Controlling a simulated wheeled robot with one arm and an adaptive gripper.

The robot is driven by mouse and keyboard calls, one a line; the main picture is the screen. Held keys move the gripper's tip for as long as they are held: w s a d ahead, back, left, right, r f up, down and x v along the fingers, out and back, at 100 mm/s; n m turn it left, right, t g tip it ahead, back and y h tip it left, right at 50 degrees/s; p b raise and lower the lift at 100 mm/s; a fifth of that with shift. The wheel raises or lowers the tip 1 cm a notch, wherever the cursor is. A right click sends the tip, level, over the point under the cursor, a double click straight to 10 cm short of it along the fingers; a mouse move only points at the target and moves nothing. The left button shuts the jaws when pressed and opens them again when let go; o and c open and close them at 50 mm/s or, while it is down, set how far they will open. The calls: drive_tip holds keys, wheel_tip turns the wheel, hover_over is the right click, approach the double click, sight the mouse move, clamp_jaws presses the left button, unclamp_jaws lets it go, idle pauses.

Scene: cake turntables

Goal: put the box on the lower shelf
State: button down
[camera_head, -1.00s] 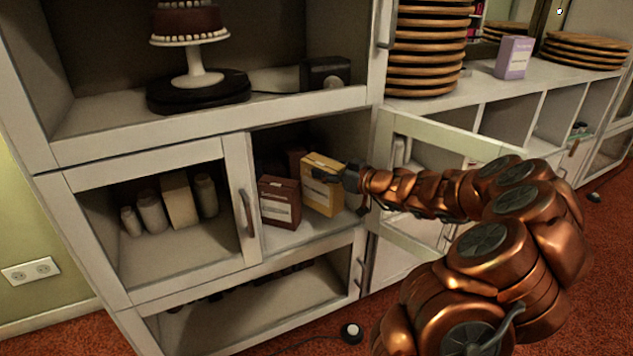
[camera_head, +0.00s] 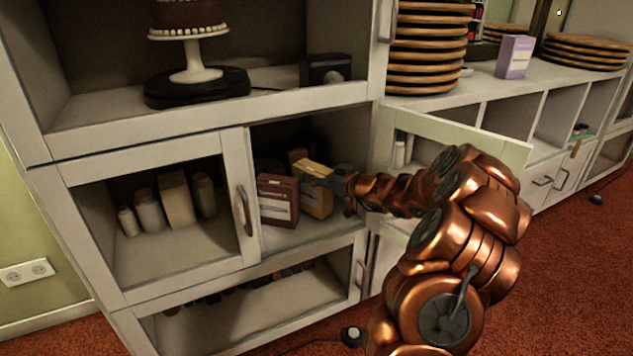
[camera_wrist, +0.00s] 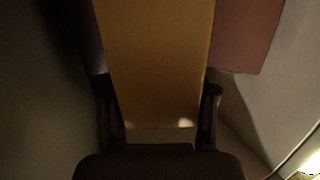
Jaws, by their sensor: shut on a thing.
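A yellow box (camera_head: 316,196) stands in the middle compartment of the white cabinet, by its right side. My gripper (camera_head: 335,180) reaches in from the right and is shut on this box. In the wrist view the yellow box (camera_wrist: 157,65) fills the space between the two dark fingers (camera_wrist: 159,108). A brown-red box (camera_head: 278,200) stands just left of it in the head view and also shows in the wrist view (camera_wrist: 243,35). Another dark box (camera_head: 298,155) is partly hidden behind. The lower shelf (camera_head: 260,305) lies below this compartment. I cannot tell whether the yellow box touches the shelf board.
A glass door (camera_head: 242,190) with a handle covers the left of the compartment, with jars behind it. An open door (camera_head: 460,135) stands to the right, near my arm. Small dark items line the back of the lower shelf; its front is bare.

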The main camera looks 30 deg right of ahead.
drive_tip(key=shift+w+f, duration=0.2)
drive_tip(key=shift+f, duration=0.6)
drive_tip(key=shift+f+b, duration=0.1)
drive_tip(key=shift+b, duration=0.4)
drive_tip(key=shift+c, duration=1.7)
unclamp_jaws()
drive_tip(key=p+v, duration=0.2)
drive_tip(key=v, duration=0.5)
drive_tip(key=shift+s+r, duration=0.25)
